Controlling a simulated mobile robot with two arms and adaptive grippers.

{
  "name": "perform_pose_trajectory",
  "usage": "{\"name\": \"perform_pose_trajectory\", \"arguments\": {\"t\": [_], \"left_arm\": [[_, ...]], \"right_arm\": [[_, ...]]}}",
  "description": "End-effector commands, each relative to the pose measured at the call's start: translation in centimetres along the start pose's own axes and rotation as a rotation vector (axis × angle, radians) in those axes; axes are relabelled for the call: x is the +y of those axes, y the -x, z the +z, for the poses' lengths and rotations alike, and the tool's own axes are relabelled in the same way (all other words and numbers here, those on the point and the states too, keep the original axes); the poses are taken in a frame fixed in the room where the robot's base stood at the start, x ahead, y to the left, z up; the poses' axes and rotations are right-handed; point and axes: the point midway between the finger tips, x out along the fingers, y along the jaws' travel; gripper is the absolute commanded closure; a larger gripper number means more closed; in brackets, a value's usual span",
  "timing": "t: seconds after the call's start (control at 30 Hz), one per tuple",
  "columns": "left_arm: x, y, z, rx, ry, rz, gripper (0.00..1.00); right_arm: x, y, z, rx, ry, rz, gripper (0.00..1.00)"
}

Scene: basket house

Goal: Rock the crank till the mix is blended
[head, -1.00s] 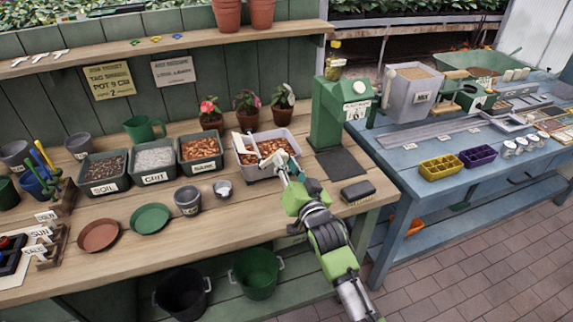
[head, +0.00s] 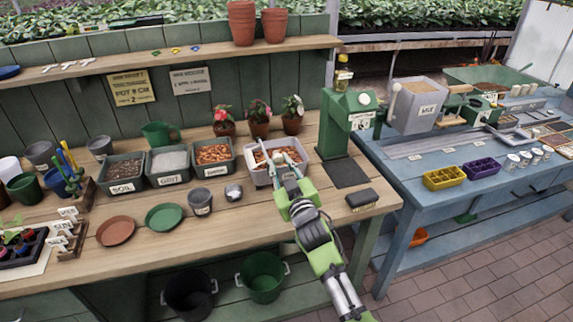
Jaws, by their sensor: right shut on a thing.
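A grey hopper labelled MIX (head: 417,106) stands on the blue bench at the right, with brown material in its top. A small pale knob with an arm on its left side (head: 394,92) looks like its crank. My right gripper (head: 279,160) is far to the left of it, over a pale tub (head: 260,178) of orange-brown chips on the wooden bench. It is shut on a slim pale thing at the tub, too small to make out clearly. My left gripper is out of view.
Bins of soil (head: 122,174), grit (head: 169,167) and bark-like chips (head: 213,155) stand left of the tub. A green press-like stand (head: 347,125) stands between tub and hopper. A dark brush-like block (head: 361,199) lies near the front edge.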

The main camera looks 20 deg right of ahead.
Motion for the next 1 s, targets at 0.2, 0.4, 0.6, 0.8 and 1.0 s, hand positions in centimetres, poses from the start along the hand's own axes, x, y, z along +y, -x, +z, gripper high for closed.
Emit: {"name": "perform_pose_trajectory", "arguments": {"t": [0.2, 0.4, 0.6, 0.8, 1.0], "left_arm": [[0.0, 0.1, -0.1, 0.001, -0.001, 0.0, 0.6], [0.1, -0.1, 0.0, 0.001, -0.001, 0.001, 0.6], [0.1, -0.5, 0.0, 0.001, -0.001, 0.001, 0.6], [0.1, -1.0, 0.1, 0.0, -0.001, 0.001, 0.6], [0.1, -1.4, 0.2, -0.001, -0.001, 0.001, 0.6]], "right_arm": [[-1.2, 0.0, -0.5, -0.001, 0.206, -0.001, 1.0], [-2.3, 0.0, -0.6, -0.002, 0.396, -0.001, 1.0], [-3.4, 0.0, -0.6, -0.001, 0.586, -0.002, 1.0], [-4.5, 0.0, -0.4, -0.001, 0.775, -0.001, 1.0], [-5.3, 0.0, -0.1, -0.001, 0.944, 0.0, 1.0]]}}
